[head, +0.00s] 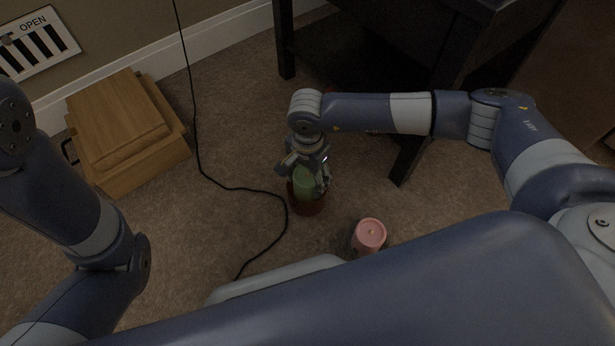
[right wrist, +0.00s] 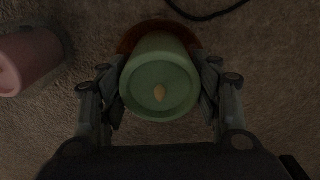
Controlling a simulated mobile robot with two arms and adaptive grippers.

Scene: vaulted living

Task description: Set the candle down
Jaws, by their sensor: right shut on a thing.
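I cannot tell whether the base touches the carpet. My left arm comes in at the left, but its gripper is out of view.
A pink candle (head: 369,236) stands on the carpet to the right, also in the wrist view (right wrist: 28,62). A black cable (head: 228,187) runs along the floor. A wooden box (head: 120,130) lies at left. A dark table (head: 390,50) stands behind. Carpet between is free.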

